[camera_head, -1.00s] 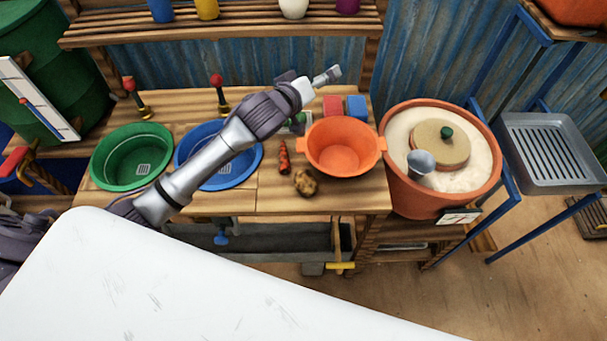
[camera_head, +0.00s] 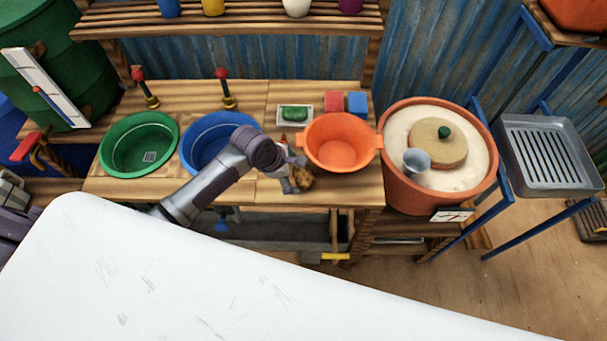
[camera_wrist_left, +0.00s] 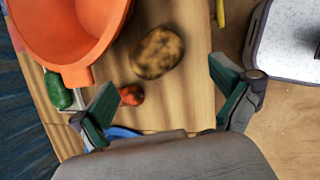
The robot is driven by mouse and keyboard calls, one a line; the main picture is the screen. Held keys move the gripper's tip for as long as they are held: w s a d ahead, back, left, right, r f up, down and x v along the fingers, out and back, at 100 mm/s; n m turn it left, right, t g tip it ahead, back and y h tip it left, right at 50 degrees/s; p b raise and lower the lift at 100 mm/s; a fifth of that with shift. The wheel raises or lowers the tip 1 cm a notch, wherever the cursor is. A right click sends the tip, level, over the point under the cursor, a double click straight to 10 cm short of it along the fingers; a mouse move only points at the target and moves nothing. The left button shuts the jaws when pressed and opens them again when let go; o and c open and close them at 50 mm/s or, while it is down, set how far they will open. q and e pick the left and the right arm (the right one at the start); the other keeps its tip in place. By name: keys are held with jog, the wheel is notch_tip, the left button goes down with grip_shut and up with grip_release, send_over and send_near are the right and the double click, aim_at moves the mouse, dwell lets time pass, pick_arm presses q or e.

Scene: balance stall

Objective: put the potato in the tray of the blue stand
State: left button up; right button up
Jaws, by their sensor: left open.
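The brown, dark-mottled potato (camera_head: 305,179) lies on the wooden counter just in front of the orange basin. In the left wrist view the potato (camera_wrist_left: 158,53) lies beyond the fingertips, between their lines. My left gripper (camera_head: 291,180) is at the potato's left and partly covers it in the head view. Its green-padded fingers (camera_wrist_left: 163,82) are spread apart with nothing held. The grey ribbed metal tray (camera_head: 550,158) sits on the blue stand (camera_head: 540,231) at the far right and looks empty. My right gripper is not in view.
The orange basin (camera_head: 340,142) stands close behind the potato. An orange-red carrot (camera_wrist_left: 131,95) lies beside it. A large terracotta pot (camera_head: 410,190) stands between counter and blue stand. Green (camera_head: 139,146) and blue (camera_head: 207,140) basins are at the left.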

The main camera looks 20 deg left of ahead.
aim_at(299, 174)
pick_arm(q)
jog(key=shift+w+p+x, duration=0.15)
jog(key=shift+p+x, duration=0.05)
jog(key=shift+x, duration=1.25)
jog(key=shift+w+p+x, duration=0.1)
jog(key=shift+p+x, duration=0.1)
jog(key=shift+x, duration=1.25)
jog(key=shift+r, duration=0.15)
jog(key=c, duration=1.2)
